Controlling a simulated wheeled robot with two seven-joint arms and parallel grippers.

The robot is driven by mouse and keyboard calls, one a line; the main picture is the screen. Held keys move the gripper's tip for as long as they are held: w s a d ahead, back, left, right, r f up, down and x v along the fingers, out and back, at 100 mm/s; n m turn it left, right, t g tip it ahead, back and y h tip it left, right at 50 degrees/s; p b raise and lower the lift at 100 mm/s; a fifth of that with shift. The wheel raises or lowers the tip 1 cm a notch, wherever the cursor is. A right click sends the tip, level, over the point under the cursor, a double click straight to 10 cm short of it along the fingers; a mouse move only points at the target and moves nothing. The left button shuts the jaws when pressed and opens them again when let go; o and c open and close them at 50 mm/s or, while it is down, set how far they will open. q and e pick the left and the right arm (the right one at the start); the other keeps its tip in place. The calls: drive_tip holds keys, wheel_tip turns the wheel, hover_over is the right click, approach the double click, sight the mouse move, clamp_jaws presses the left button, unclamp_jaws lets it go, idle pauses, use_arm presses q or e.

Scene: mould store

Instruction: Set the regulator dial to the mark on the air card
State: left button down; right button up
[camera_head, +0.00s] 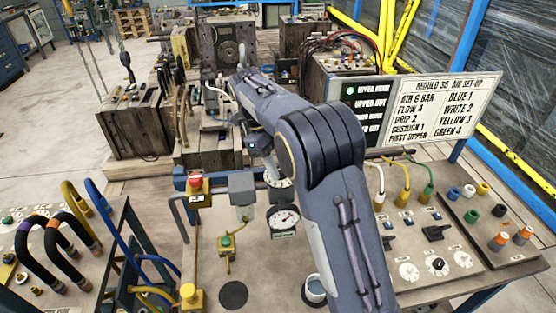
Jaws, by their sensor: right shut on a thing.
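The air card (437,108) stands upright at the right, headed "MOULD 35 AIR SET-UP". Its lines read "AIR 6 BAR", "FLOW 4" and "DRIP 2", with more below and a colour list beside them. My right arm reaches across the middle and bends down to my right gripper (271,170), shut at the regulator dial (281,184). Only part of the dial's pale scale shows; its knob and setting are hidden by the gripper and arm. A round gauge (284,218) with a white face and dark rim sits just below; its reading is too small to tell. My left gripper is out of view.
A red button on a yellow box (195,181) stands left of the dial. A panel (437,262) with dials and switches lies at the right, beside coloured plugs (483,187). Curved hoses (62,235) stand at the left. Mould blocks (131,115) stand behind.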

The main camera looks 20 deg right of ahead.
drive_tip(key=shift+m, duration=0.3)
drive_tip(key=o, duration=1)
drive_tip(key=v, duration=0.7)
drive_tip(key=shift+w+r, duration=0.15)
drive_tip(key=shift+r, duration=0.25)
